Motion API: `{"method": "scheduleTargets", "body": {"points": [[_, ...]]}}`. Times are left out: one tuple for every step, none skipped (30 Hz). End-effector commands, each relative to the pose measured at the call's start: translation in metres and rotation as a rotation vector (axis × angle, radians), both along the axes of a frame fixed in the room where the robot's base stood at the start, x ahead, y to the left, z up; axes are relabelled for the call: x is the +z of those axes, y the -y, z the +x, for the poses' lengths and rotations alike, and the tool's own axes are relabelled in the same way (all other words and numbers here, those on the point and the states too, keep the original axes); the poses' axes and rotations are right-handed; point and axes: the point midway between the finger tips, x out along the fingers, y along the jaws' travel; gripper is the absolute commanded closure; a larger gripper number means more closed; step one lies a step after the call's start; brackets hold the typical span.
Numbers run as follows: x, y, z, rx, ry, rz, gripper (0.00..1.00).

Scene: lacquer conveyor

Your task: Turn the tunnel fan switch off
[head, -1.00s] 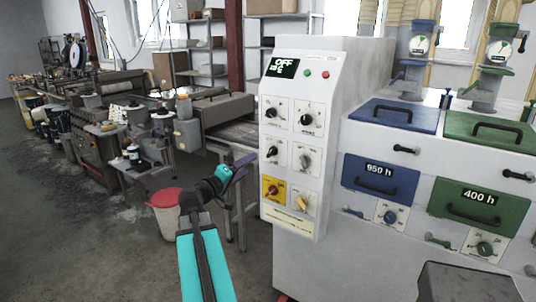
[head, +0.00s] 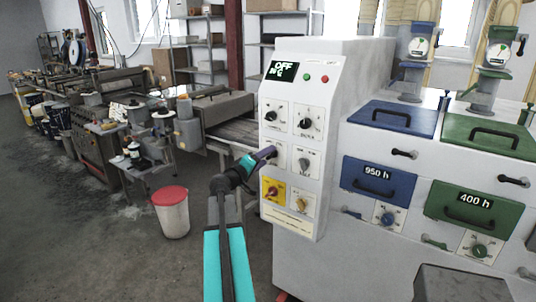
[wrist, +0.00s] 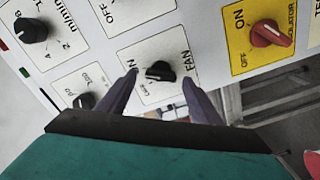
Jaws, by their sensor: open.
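The tunnel fan switch (wrist: 160,71) is a small black knob on a white plate, with the word FAN readable beside it in the wrist view. My gripper (wrist: 160,80) is open, with one purple-grey finger on each side of the knob; whether either finger touches it I cannot tell. In the head view my gripper (head: 268,155) is at the left column of the white control panel (head: 318,95), in front of the middle-left plate, and hides the knob there. The knob's exact setting is not clear.
A yellow plate with a red isolator knob (wrist: 270,34) is close beside the fan plate; it also shows below my gripper in the head view (head: 272,190). Other black knobs (head: 304,123) are nearby. A white bin with a red lid (head: 171,213) stands on the floor at left.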

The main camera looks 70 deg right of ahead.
Motion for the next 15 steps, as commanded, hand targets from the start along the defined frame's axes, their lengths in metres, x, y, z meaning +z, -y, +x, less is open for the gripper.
{"method": "scheduleTargets", "body": {"points": [[0.001,0.006,-0.001,-0.001,0.0,0.0,0.41],[0.001,0.008,-0.001,-0.001,0.0,0.0,0.41],[0.001,0.011,-0.002,-0.001,0.0,0.0,0.41],[0.001,0.012,-0.003,-0.001,0.0,0.0,0.41],[0.001,0.014,-0.003,-0.001,-0.001,0.001,0.41],[0.0,0.015,-0.004,-0.001,-0.001,0.001,0.41],[0.0,0.016,-0.004,-0.001,-0.001,0.001,0.41],[0.0,0.016,-0.005,-0.001,-0.001,0.001,0.41],[0.0,0.017,-0.005,-0.001,-0.001,0.001,0.41],[0.0,0.017,-0.005,-0.001,-0.001,0.001,0.41],[0.0,0.017,-0.005,-0.001,-0.001,0.001,0.41],[0.0,0.017,-0.005,-0.001,0.0,0.0,0.41],[-0.001,0.017,-0.005,-0.001,0.0,0.0,0.41],[-0.001,0.017,-0.005,-0.001,0.0,0.0,0.41],[-0.001,0.017,-0.005,-0.001,0.0,0.0,0.41]]}}
